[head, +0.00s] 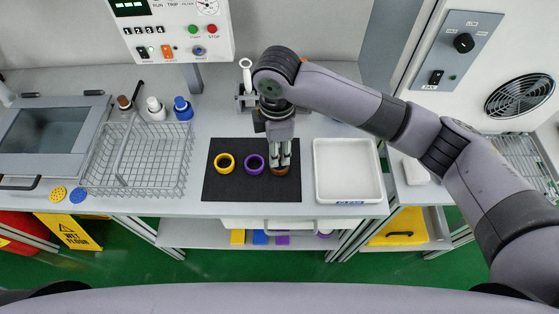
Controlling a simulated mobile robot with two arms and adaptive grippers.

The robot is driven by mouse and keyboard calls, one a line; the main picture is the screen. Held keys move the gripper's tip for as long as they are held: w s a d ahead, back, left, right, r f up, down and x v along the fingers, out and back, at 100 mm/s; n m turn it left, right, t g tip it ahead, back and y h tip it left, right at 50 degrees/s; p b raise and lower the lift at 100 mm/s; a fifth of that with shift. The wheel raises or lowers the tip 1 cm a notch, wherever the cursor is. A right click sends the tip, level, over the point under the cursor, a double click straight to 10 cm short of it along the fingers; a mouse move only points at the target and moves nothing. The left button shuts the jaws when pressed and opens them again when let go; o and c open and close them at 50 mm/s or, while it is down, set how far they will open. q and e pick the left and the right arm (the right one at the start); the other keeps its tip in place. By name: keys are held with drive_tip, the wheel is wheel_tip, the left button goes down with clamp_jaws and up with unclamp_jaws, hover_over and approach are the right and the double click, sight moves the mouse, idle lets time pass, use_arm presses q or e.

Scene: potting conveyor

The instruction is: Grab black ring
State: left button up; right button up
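A black mat (231,191) lies on the bench with a yellow ring (217,162), a purple ring (246,164) and a brown ring (281,173) in a row. I see no ring that is clearly black. My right gripper (280,162) points down over the brown ring at the right of the row. Its two fingers are apart and hide part of that ring; whether they touch it I cannot tell. My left gripper is not in view.
A white tray (347,197) stands right of the mat, empty. A wire basket (140,188) stands to the left, with bottles behind it, including a blue one (182,108). A control box (176,40) hangs above the back. The bench's front edge lies just before the mat.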

sight(278, 171)
wheel_tip(278, 171, down, 3)
drive_tip(key=shift+w+f+p, duration=0.15)
drive_tip(key=shift+f+p, duration=0.05)
drive_tip(key=shift+p, duration=0.1)
drive_tip(key=shift+f+p, duration=0.55)
drive_tip(key=shift+f, duration=0.85)
wheel_tip(278, 171, down, 4)
drive_tip(key=shift+w+r+p, duration=0.15)
drive_tip(key=shift+r+p, duration=0.05)
drive_tip(key=shift+p, duration=0.3)
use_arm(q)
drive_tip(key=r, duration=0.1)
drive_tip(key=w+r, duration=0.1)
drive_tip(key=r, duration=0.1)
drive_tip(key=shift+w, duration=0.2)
use_arm(e)
drive_tip(key=shift+f, duration=0.2)
drive_tip(key=shift+c, duration=0.3)
clamp_jaws()
